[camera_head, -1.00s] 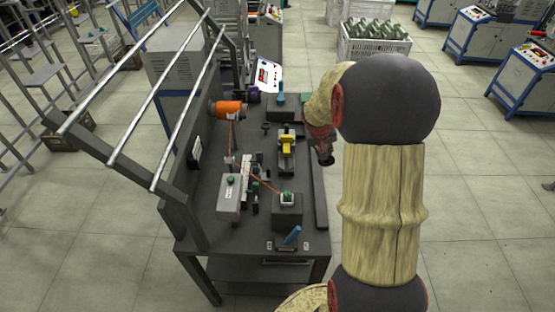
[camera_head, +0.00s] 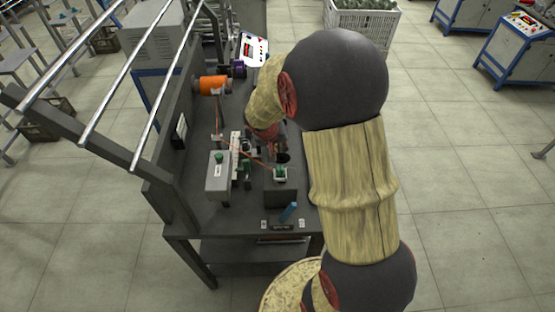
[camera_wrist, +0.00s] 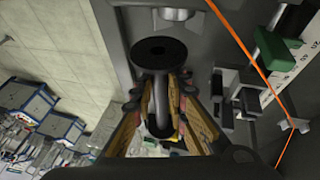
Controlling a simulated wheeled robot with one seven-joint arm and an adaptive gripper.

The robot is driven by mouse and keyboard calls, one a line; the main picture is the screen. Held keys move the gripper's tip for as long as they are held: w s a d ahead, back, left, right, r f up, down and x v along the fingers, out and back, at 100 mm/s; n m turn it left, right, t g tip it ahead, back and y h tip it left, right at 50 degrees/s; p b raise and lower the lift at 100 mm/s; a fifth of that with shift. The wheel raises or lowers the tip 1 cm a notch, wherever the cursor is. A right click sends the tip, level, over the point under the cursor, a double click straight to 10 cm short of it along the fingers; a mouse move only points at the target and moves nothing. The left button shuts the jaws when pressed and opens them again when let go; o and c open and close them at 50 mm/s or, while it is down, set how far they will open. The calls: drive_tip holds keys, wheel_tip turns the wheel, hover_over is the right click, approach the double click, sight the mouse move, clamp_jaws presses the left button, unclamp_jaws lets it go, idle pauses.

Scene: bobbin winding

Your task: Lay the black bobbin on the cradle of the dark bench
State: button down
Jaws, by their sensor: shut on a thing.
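The black bobbin (camera_wrist: 160,54) is between the fingers of my gripper (camera_wrist: 163,88) in the wrist view. In the head view, my gripper (camera_head: 275,148) is over the middle of the dark bench (camera_head: 188,195), mostly behind my arm. I cannot make out the cradle for certain in either view; my arm hides part of the bench top.
An orange spool (camera_head: 210,85) feeds a thread across the bench. A grey box (camera_head: 218,175) and a dark block with a green button (camera_head: 280,174) stand near. In the wrist view, a grey cylindrical fitting (camera_wrist: 173,14) is just beyond the bobbin, and a green part (camera_wrist: 277,47) is at right.

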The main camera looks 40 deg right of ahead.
drive_tip(key=shift+a+f, duration=0.3)
drive_tip(key=shift+f, duration=0.1)
drive_tip(key=shift+a+f+b, duration=0.15)
drive_tip(key=shift+f+b, duration=0.3)
drive_tip(key=shift+f, duration=0.45)
drive_tip(key=shift+a+f+b, duration=0.1)
drive_tip(key=shift+f+b, duration=0.35)
drive_tip(key=shift+f, duration=0.4)
drive_tip(key=shift+f, duration=0.15)
drive_tip(key=c, duration=1.8)
unclamp_jaws()
drive_tip(key=shift+o, duration=0.2)
